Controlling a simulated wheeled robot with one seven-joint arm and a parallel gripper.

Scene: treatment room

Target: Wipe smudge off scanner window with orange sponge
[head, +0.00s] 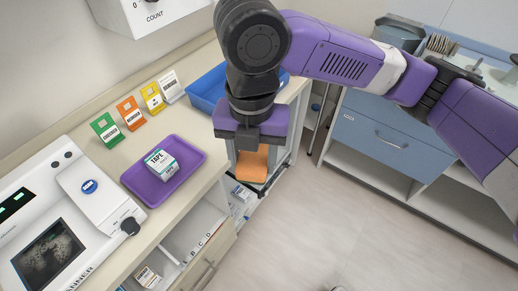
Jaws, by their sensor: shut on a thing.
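The orange sponge (253,164) is held between the fingers of my gripper (252,158), which is shut on it. The gripper points down beyond the counter's right edge, over the open shelving and floor. The white scanner (100,197) stands on the counter at the lower left. Its dark scanner window (48,257) carries a greyish, speckled smudge across much of the glass. The sponge is well to the upper right of the window and apart from it. The gripper's upper part is partly hidden by my wrist.
A purple tray (193,178) with a tape box (161,163) lies between scanner and gripper. Green, orange, yellow and white card stands (131,113) line the back. A blue tray (205,92) sits behind my wrist. Blue drawers (382,138) stand right; the floor between is clear.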

